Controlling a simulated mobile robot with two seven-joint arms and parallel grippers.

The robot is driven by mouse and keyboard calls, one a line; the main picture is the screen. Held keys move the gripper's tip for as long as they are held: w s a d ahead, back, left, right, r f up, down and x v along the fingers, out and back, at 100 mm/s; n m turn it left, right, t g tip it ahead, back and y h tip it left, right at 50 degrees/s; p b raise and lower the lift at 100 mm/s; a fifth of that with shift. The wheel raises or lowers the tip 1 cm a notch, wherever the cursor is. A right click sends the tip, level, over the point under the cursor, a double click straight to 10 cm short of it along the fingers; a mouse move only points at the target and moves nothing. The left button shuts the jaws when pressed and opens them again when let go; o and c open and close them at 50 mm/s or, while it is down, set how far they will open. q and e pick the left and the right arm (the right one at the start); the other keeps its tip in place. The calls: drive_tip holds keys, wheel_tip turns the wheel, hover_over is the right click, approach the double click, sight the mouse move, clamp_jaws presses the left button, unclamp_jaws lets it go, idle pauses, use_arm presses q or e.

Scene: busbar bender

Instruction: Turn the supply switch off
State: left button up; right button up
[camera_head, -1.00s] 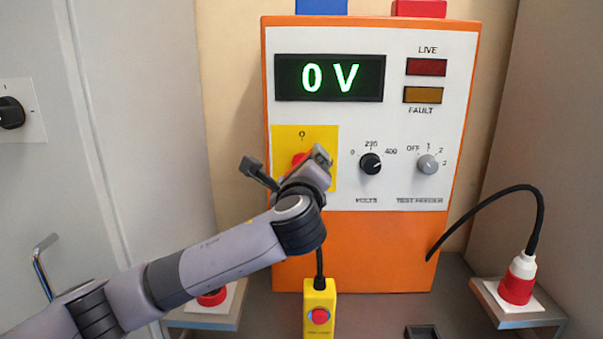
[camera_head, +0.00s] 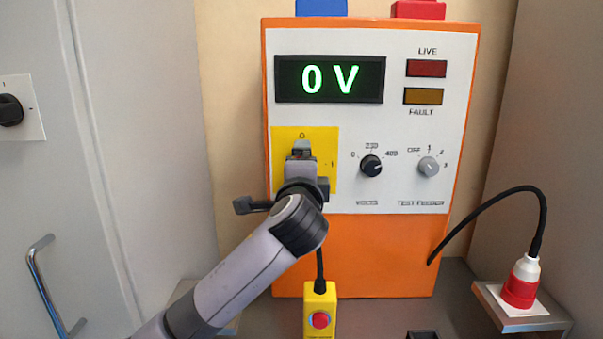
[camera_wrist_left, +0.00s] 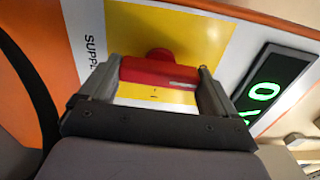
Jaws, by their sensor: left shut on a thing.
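The supply switch is a red handle on a yellow plate (camera_head: 327,150) at the left of the orange and white test panel (camera_head: 352,252). My left gripper (camera_head: 301,150) is in front of the plate and hides the handle in the head view. In the left wrist view the red handle (camera_wrist_left: 158,73) lies between the two fingers of my left gripper (camera_wrist_left: 156,82), which is shut on it. The marks O above and I at the right show on the plate in the head view. My right gripper is not in view.
The display (camera_head: 329,78) reads 0 V. The live lamp (camera_head: 426,68) and fault lamp (camera_head: 423,96) look dark. Volts knob (camera_head: 371,166) and feeder knob (camera_head: 428,167) sit right of the plate. A yellow push-button box (camera_head: 320,312) hangs below. A red plug (camera_head: 520,285) stands at right.

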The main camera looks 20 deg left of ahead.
use_arm(q)
drive_tip(key=shift+r+n, duration=0.15)
drive_tip(key=shift+n, duration=0.25)
drive_tip(key=o, duration=0.8)
drive_tip(key=shift+c, duration=0.2)
drive_tip(key=b+v, duration=0.1)
drive_tip(key=v, duration=0.6)
drive_tip(key=shift+s, duration=0.1)
